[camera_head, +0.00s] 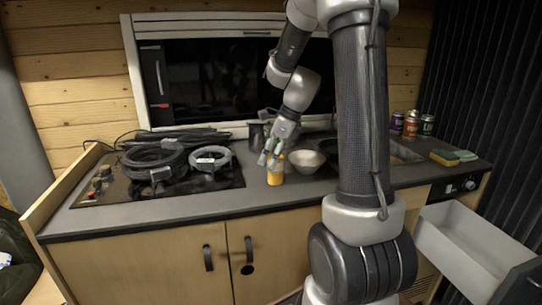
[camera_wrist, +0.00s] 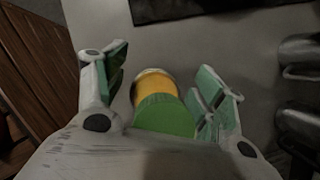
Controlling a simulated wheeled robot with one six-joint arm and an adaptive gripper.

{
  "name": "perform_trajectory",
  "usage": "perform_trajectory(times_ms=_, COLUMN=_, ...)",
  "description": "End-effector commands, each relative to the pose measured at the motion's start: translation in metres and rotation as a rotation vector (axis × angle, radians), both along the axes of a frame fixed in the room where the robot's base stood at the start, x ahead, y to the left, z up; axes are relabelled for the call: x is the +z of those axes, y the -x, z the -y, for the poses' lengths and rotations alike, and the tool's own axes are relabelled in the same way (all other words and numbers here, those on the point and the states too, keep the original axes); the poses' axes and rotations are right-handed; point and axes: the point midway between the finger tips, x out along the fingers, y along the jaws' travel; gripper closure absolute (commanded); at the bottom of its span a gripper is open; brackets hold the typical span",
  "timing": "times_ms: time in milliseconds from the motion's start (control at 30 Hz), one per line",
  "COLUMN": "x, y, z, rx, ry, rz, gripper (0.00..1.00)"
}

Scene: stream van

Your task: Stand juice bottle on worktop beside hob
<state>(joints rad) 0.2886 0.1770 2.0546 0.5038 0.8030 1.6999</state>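The juice bottle (camera_head: 275,178), orange with a green cap, stands upright on the worktop (camera_head: 258,195) just right of the hob (camera_head: 225,181), apart from it. In the wrist view the bottle (camera_wrist: 155,85) shows from above, its green cap nearest the camera. My gripper (camera_head: 272,160) is above it, pointing down at its top. In the wrist view the fingers of my gripper (camera_wrist: 163,75) are spread on either side of the bottle. A gap shows on the left; the right finger is close, and I cannot tell if it touches.
Coiled black cables (camera_head: 155,159) lie on the hob. A white bowl (camera_head: 306,161) stands close right of the bottle, and a dark pot (camera_head: 257,134) behind it. Cans (camera_head: 411,124) and sponges (camera_head: 445,157) are at the far right. An open drawer (camera_head: 465,245) juts out at the lower right.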

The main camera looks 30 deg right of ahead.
Motion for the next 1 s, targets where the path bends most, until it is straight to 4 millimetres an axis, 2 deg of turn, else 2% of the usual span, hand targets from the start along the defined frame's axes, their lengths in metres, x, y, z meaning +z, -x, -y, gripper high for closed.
perform_trajectory(times_ms=200, x=0.001, y=0.0, z=0.0, rx=0.0, ry=0.0, rz=0.0, gripper=0.3)
perform_trajectory(times_ms=333, x=0.01, y=0.001, z=0.002, rx=0.0, ry=0.001, rz=0.004, gripper=0.3)
perform_trajectory(times_ms=700, x=0.083, y=0.021, z=0.026, rx=-0.002, ry=0.002, rz=0.003, gripper=0.3)
perform_trajectory(times_ms=900, x=0.108, y=0.029, z=0.033, rx=0.0, ry=0.0, rz=0.001, gripper=0.3)
perform_trajectory(times_ms=1000, x=0.116, y=0.037, z=0.029, rx=0.056, ry=0.026, rz=0.018, gripper=0.3)
